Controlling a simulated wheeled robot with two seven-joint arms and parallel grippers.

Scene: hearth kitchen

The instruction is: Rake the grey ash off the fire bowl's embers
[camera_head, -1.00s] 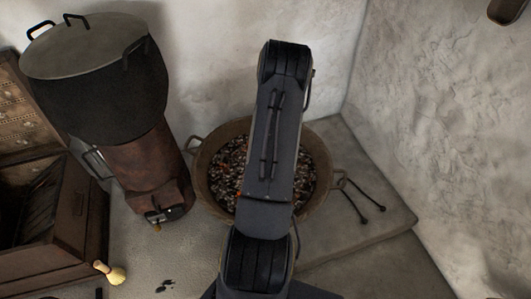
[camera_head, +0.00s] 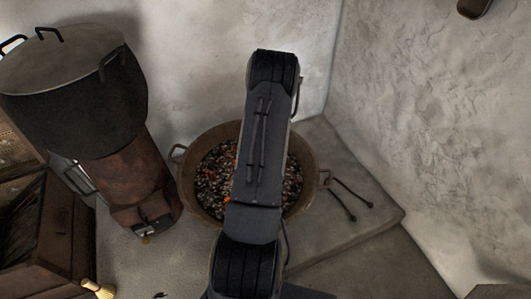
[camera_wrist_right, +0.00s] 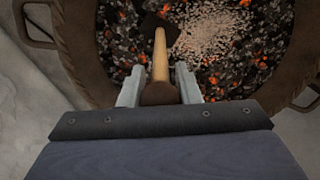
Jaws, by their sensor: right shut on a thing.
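The fire bowl (camera_head: 189,199) stands in the corner, a round brown bowl with side handles, full of dark coals and glowing orange embers. My right arm covers its middle in the head view. In the right wrist view the bowl's rim (camera_wrist_right: 79,62) curves around the embers (camera_wrist_right: 115,45). A patch of pale grey ash (camera_wrist_right: 215,35) lies on them at the upper middle. My right gripper (camera_wrist_right: 160,88) is shut on a rake with a wooden handle (camera_wrist_right: 160,60). Its dark head (camera_wrist_right: 157,24) is over the coals at the ash's left edge; contact is unclear. My left gripper is out of view.
A large lidded black pot (camera_head: 75,95) sits on a rusty stove (camera_head: 140,185) left of the bowl. Black tongs (camera_head: 345,200) lie on the stone slab (camera_head: 375,220) to the right. A wooden chest (camera_head: 45,235) and a small brush (camera_head: 98,289) are at lower left. Walls stand close behind and right.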

